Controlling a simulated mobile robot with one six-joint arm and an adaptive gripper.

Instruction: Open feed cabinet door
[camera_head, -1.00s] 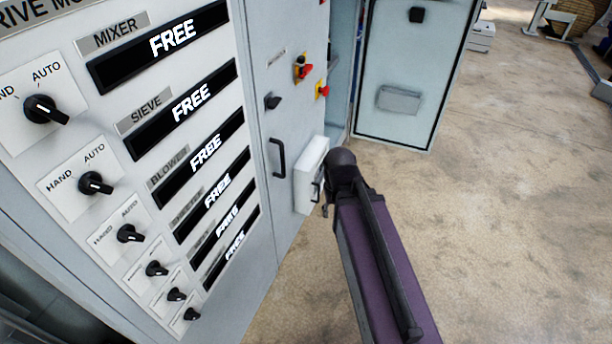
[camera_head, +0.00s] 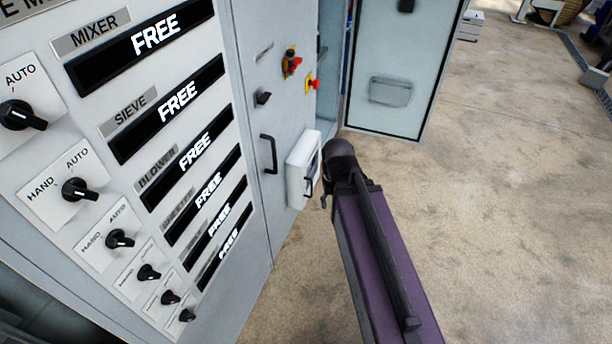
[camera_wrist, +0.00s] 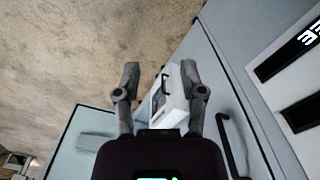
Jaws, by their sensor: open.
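A grey cabinet face (camera_head: 283,122) with a long black bar handle (camera_head: 268,153) stands left of my arm in the head view. A small white box (camera_head: 296,182) with its own black handle sticks out from it, just left of my arm's end. No label shows which is the feed cabinet. In the wrist view my gripper (camera_wrist: 159,76) is open, its two grey fingers spread. The white box (camera_wrist: 173,105) appears between and beyond the fingers, its black handle (camera_wrist: 164,88) in the gap. The bar handle (camera_wrist: 228,140) lies right of the right finger. I see no contact.
A panel of rotary switches and FREE displays (camera_head: 158,180) fills the left. The cabinet face carries a black knob (camera_head: 262,97) and red switches (camera_head: 291,64). A pale door panel (camera_head: 385,60) stands behind. The floor (camera_head: 490,190) on the right is open.

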